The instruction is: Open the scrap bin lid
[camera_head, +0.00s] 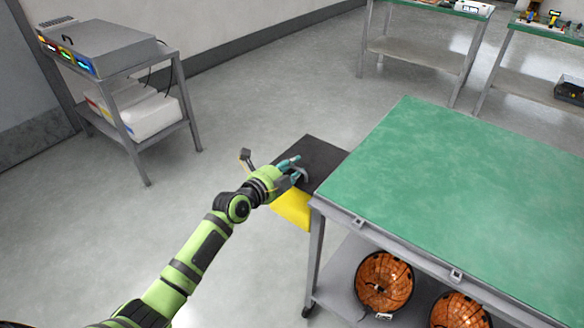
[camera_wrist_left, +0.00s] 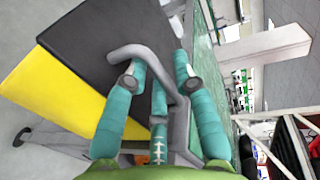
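The scrap bin stands against the left side of the green-topped table, with a yellow body (camera_head: 291,207) and a flat dark lid (camera_head: 322,154) lying level on top. In the left wrist view the lid (camera_wrist_left: 112,38) and yellow body (camera_wrist_left: 55,85) fill the upper left. A grey bent handle (camera_wrist_left: 155,65) rises at the lid. My left gripper (camera_head: 293,168) is over the lid at this handle. Its teal fingers (camera_wrist_left: 160,82) are spread on both sides of the handle; firm contact cannot be told. My right gripper is not in view.
The green-topped table (camera_head: 470,190) is close on the right, with orange round baskets (camera_head: 384,282) on its lower shelf. A grey bracket (camera_head: 246,160) sticks out left of the bin. A metal cart (camera_head: 100,50) stands back left. The floor between is clear.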

